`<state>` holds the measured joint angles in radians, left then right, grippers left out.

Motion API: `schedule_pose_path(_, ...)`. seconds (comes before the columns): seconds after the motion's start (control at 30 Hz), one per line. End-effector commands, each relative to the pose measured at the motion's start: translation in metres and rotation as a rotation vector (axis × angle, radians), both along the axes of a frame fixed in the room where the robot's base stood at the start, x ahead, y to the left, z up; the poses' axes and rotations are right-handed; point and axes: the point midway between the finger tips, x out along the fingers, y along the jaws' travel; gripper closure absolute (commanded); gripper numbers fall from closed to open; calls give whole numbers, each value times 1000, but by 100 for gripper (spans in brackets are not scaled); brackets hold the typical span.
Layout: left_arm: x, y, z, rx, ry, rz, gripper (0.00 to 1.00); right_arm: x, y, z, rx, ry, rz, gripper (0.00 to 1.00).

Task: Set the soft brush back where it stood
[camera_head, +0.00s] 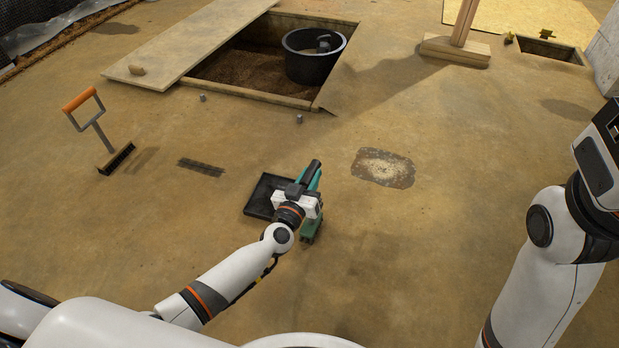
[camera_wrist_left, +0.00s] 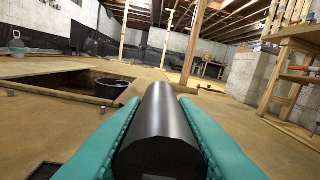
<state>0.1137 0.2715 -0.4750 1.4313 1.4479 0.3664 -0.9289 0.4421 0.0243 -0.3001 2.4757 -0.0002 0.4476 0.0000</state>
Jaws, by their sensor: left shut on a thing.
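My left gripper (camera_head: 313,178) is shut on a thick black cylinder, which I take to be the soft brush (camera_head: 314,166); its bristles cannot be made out. In the left wrist view the black cylinder (camera_wrist_left: 158,130) lies between the two teal fingers (camera_wrist_left: 160,145) and points away from the camera. In the head view the gripper is over the right edge of a flat black tray (camera_head: 258,198). A dark green block (camera_head: 309,230) shows just below the gripper; whether it belongs to the held thing I cannot tell. My right gripper is out of view.
An orange-handled brush (camera_head: 98,128) stands on the floor at left, beside a dark strip (camera_head: 201,167). Behind are a sunken pit with a black bucket (camera_head: 314,66), a plank (camera_head: 190,45) and a post's wooden foot (camera_head: 455,50). A pale rough patch (camera_head: 383,167) lies right of the gripper.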

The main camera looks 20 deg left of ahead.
Motion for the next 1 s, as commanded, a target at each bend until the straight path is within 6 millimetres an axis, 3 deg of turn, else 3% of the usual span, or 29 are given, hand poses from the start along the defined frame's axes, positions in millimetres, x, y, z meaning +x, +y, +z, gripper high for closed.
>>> schedule_pose_path(0.13, 0, 0, -5, 0, -1, 1, 100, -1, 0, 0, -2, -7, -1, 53)
schedule_pose_path(0.17, 0, 0, -5, 0, 1, 1, 72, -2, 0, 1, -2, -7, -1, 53)
schedule_pose_path(0.3, 0, 0, -5, 0, 1, 0, 53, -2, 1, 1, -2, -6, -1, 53)
schedule_pose_path(0.73, 0, 0, -6, 0, -1, -1, 53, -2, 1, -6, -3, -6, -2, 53)
schedule_pose_path(0.8, -11, 1, -1, 2, 4, -1, 53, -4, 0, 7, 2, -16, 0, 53)
schedule_pose_path(1.0, -53, 8, -1, 6, 6, -1, 53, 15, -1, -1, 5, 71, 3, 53)
